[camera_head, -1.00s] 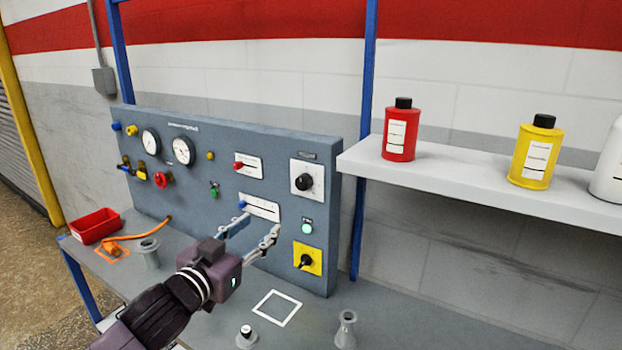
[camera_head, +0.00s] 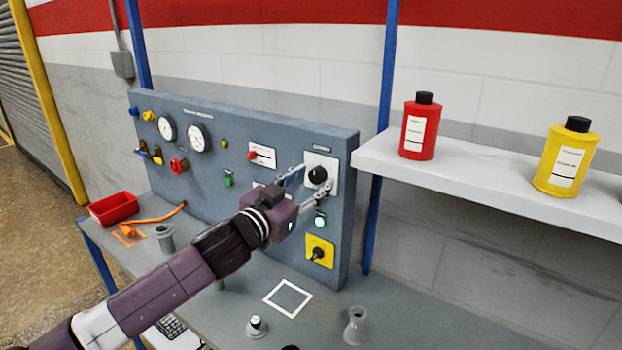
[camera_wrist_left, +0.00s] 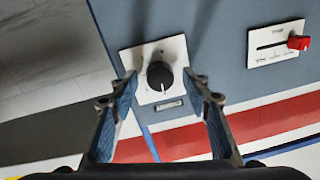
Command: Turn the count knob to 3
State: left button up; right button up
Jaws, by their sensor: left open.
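The count knob (camera_head: 317,175) is a round black knob on a white plate at the upper right of the grey-blue panel. It also shows in the left wrist view as a black knob (camera_wrist_left: 160,76) with a light pointer line, on its white plate (camera_wrist_left: 130,58). My left gripper (camera_head: 304,183) is open at the knob's plate. In the left wrist view its two fingers (camera_wrist_left: 164,86) stand apart, one on each side of the knob, with a gap to it on both sides. The plate's scale marks are too small to read. My right gripper is not in view.
The panel (camera_head: 240,125) also holds gauges, a slider with a red handle (camera_wrist_left: 299,42), a green button (camera_head: 320,221) and a yellow-plated switch (camera_head: 319,252). A shelf (camera_head: 480,180) with bottles juts out at the right. The bench has a red bin (camera_head: 113,208).

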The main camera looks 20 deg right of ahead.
pick_arm(q)
jog(key=shift+d, duration=0.1)
jog(key=shift+c, duration=1)
jog(key=c, duration=1)
jog(key=shift+o, duration=0.2)
